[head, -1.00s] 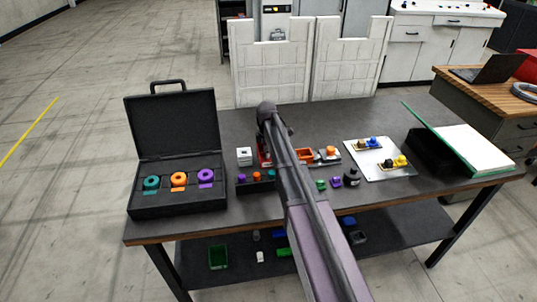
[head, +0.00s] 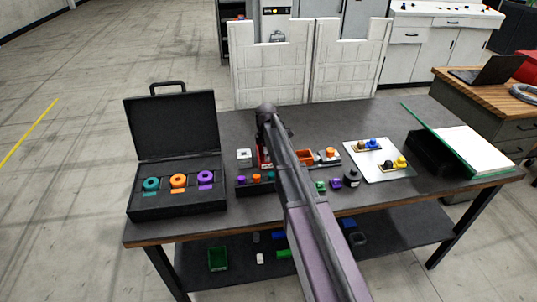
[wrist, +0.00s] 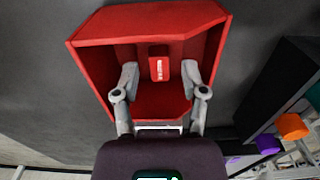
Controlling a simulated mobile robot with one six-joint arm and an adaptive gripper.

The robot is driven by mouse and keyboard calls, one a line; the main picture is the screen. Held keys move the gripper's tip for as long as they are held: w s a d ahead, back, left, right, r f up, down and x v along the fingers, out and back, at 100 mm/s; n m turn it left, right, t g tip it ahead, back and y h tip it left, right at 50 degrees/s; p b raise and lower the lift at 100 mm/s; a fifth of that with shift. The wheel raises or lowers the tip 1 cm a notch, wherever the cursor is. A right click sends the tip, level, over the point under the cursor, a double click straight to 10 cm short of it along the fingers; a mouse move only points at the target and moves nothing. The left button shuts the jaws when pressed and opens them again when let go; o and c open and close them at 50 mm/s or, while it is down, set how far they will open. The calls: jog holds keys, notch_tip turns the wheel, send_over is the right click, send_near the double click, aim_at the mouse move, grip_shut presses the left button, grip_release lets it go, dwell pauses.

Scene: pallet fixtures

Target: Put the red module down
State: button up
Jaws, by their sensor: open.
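The red module (wrist: 158,64), a small block with a white label, sits inside an open-topped red bin (wrist: 88,66) in the wrist view. My gripper (wrist: 160,76) is open, with one finger on each side of the module and a visible gap on both sides. The fingers reach inside the bin walls. In the head view only a strip of the red bin (head: 261,160) shows beside my arm. My arm hides the gripper and the module there.
A black rack with purple (wrist: 267,143) and orange (wrist: 291,126) pieces stands close by at the right of the wrist view. In the head view, a white block (head: 244,156), an orange bin (head: 304,157) and an open black case (head: 146,201) share the table.

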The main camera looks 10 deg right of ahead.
notch_tip(320, 180, up, 12)
jog(key=p, duration=1.2)
jog(key=shift+r, duration=0.1)
dwell(0.6)
jog(key=shift+s, duration=0.1)
jog(key=s+d+m, duration=0.1)
jog(key=s+m, duration=1.7)
jog(key=s, duration=1.1)
jog(key=shift+d, duration=0.25)
